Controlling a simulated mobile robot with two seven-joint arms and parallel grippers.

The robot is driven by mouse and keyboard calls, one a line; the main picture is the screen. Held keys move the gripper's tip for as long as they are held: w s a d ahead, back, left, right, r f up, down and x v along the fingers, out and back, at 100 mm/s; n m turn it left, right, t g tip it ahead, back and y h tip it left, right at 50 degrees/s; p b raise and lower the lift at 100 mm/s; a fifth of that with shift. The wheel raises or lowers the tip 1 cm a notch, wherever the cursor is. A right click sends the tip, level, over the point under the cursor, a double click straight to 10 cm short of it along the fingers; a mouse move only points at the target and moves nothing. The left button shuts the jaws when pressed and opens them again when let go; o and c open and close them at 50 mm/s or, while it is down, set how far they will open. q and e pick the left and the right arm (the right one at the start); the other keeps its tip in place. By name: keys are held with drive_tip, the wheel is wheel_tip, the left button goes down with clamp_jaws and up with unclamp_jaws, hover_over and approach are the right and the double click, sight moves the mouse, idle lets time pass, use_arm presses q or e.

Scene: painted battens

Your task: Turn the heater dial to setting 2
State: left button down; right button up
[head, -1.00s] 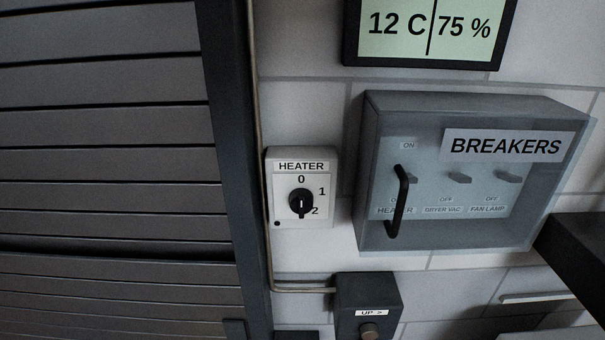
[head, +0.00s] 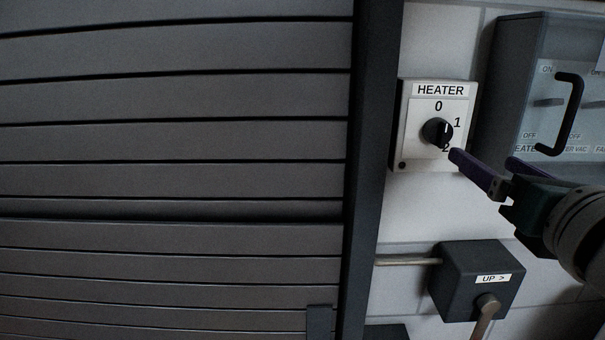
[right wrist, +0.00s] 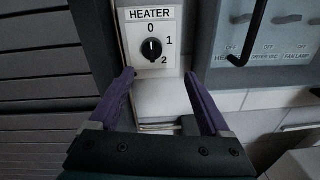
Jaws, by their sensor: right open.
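The heater dial is a black round knob (head: 437,132) on a white plate (head: 412,150) labelled HEATER, with 0, 1 and 2 around its right side. It also shows in the right wrist view (right wrist: 151,49), where its white mark looks upright, toward 0. My right gripper (head: 483,160) is open and empty, with purple fingers, below and right of the dial in the head view. In the right wrist view its fingertips (right wrist: 159,75) are spread below the knob, apart from it. The fingertip partly overlaps the plate's lower right corner in the head view. My left gripper is not in view.
A breaker box (head: 508,75) with a clear cover and black handle (head: 572,112) is right of the heater plate. A dark box (head: 460,290) labelled UP, with a lever, sits below. A grey slatted shutter (head: 170,150) fills the left.

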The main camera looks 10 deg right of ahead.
sight(445, 137)
drive_tip(key=w, duration=0.3)
drive_tip(key=w+d+n, duration=0.1)
drive_tip(key=w, duration=0.3)
drive_tip(key=w+n+p, duration=0.1)
drive_tip(key=w, duration=0.2)
drive_tip(key=shift+w+d+t+y, duration=0.2)
drive_tip(key=shift+w+t+y, duration=0.05)
drive_tip(key=shift+t+y, duration=0.05)
clamp_jaws()
